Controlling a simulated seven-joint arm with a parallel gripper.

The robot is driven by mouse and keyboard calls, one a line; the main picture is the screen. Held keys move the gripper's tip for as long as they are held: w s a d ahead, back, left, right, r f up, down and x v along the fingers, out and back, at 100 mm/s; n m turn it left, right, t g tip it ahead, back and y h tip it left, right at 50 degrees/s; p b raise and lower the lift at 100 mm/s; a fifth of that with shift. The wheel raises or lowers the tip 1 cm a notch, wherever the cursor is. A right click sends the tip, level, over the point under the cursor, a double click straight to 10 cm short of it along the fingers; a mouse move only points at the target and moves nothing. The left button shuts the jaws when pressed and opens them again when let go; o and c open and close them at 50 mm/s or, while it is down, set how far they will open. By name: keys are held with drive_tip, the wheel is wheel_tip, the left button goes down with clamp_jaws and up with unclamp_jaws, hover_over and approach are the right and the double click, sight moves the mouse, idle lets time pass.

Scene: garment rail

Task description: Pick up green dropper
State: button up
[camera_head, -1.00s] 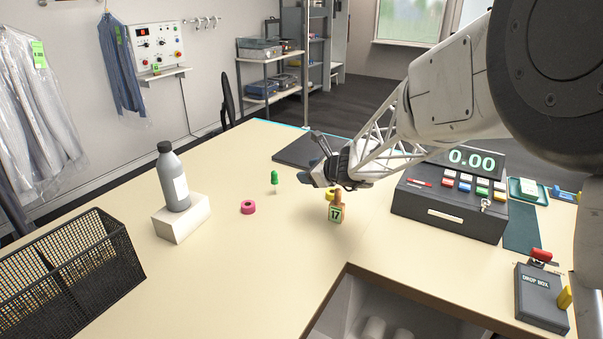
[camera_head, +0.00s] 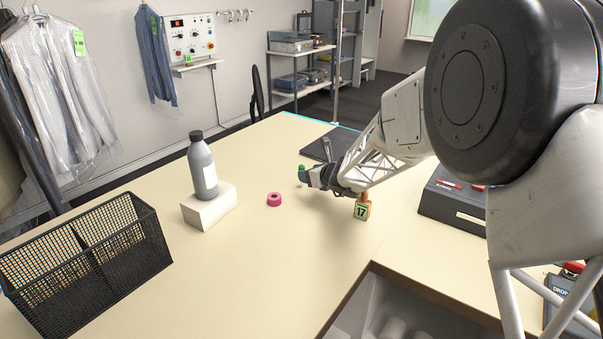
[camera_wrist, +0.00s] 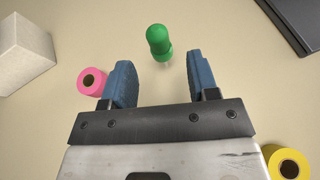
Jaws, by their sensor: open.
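The green dropper (camera_wrist: 158,42) stands on the counter just ahead of my gripper (camera_wrist: 161,80) in the wrist view. It lies roughly centred between the lines of the two blue fingers, slightly beyond their tips. My gripper is open and empty. In the head view the dropper's green top (camera_head: 302,170) shows at the left end of my gripper (camera_head: 307,176), partly hidden by it.
A pink tape roll (camera_head: 274,199) lies left of the gripper. A yellow roll (camera_wrist: 287,164) sits at lower right in the wrist view. A grey bottle (camera_head: 203,170) stands on a white block (camera_head: 210,207). The number 17 tag (camera_head: 361,211) stands beside my arm.

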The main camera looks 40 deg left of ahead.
drive_tip(key=shift+x, duration=0.9)
drive_tip(key=shift+x, duration=2.6)
drive_tip(key=c, duration=0.9)
